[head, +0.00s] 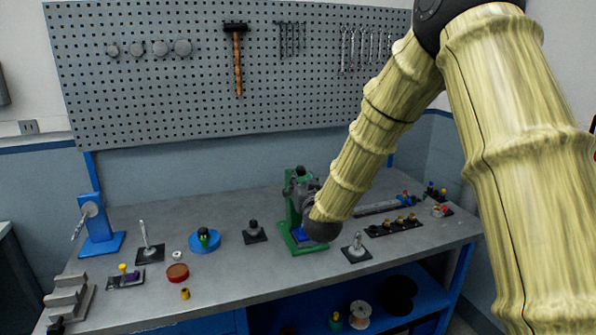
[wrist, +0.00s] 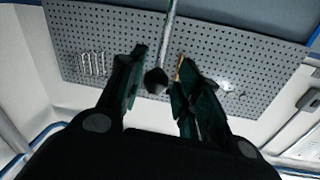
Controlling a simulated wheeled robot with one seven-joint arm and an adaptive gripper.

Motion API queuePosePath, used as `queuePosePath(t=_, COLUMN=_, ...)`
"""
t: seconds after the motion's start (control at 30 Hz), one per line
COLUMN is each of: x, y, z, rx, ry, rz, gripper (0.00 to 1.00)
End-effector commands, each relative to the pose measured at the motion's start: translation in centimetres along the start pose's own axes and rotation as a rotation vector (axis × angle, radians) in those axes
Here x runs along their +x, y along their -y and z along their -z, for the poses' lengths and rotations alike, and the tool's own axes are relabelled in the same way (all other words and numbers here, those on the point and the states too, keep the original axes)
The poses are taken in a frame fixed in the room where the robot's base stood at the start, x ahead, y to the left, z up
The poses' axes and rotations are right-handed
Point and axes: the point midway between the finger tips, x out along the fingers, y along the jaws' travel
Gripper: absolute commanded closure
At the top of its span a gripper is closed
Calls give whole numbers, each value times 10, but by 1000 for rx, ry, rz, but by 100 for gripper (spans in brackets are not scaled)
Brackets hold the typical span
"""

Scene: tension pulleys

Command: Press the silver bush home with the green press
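The green press (head: 293,218) stands upright near the middle of the bench, with a blue piece (head: 302,235) low at its front. My arm reaches down to its right side, and the dark wrist hides part of the press. In the wrist view a thin rod with a dark knob (wrist: 156,82) shows in the gap between the fingers; it looks like the press lever. My gripper (wrist: 160,58) is open, with space on both sides of the knob, and no contact is visible. I cannot make out the silver bush for sure; the press's working spot is partly hidden.
Left of the press are a black-based stand (head: 255,232), a blue round dish (head: 204,241), a red dish (head: 178,273) and a small pale ring (head: 177,256). Right are another stand (head: 356,248) and a black rack (head: 394,227). A pegboard (head: 190,70) hangs behind. The bench front is mostly clear.

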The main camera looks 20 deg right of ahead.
Motion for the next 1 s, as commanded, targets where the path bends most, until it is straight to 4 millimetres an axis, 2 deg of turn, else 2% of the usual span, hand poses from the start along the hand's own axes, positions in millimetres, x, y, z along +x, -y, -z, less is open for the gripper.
queuePosePath(t=0.2, x=32, y=0, z=2, rx=0, ry=1, rz=-1, gripper=66)
queuePosePath(t=0.4, x=52, y=0, z=1, rx=1, ry=1, rz=0, gripper=66)
queuePosePath(t=0.83, x=59, y=0, z=-1, rx=0, ry=1, rz=0, gripper=66)
queuePosePath(t=0.87, x=59, y=0, z=-1, rx=0, ry=1, rz=0, gripper=70)
queuePosePath(t=1.0, x=59, y=0, z=-1, rx=0, ry=1, rz=0, gripper=95)
